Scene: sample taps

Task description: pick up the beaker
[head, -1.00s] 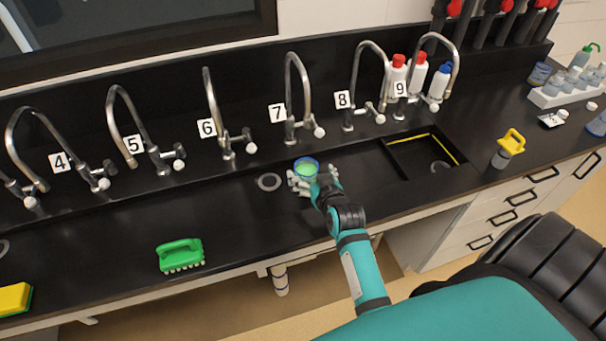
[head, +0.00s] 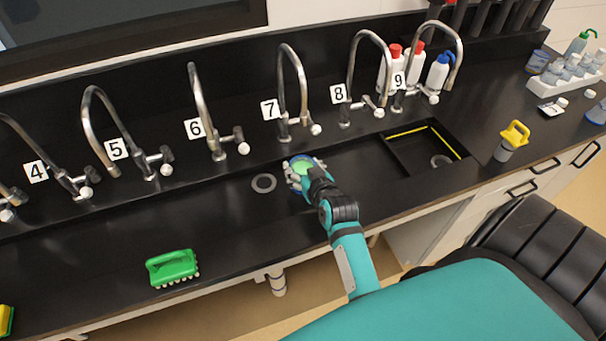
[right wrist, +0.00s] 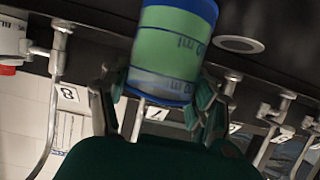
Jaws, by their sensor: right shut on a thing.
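The beaker (head: 303,163) has a blue rim and green contents, and it is in front of tap 7 in the head view. In the right wrist view the beaker (right wrist: 172,50) shows large, with blue volume marks on its side. My right gripper (head: 299,174) is shut on the beaker, and its fingers (right wrist: 160,97) sit on both sides of it in the right wrist view. The hand partly hides the beaker in the head view. I cannot tell whether its base is clear of the counter. My left gripper is not in view.
Numbered taps (head: 287,90) line the back of the black counter (head: 90,245). A round drain (head: 263,183) lies left of the beaker. A recessed sink (head: 410,152) lies to the right. A green brush (head: 173,268) stands at front left. Bottles (head: 438,72) stand behind tap 9.

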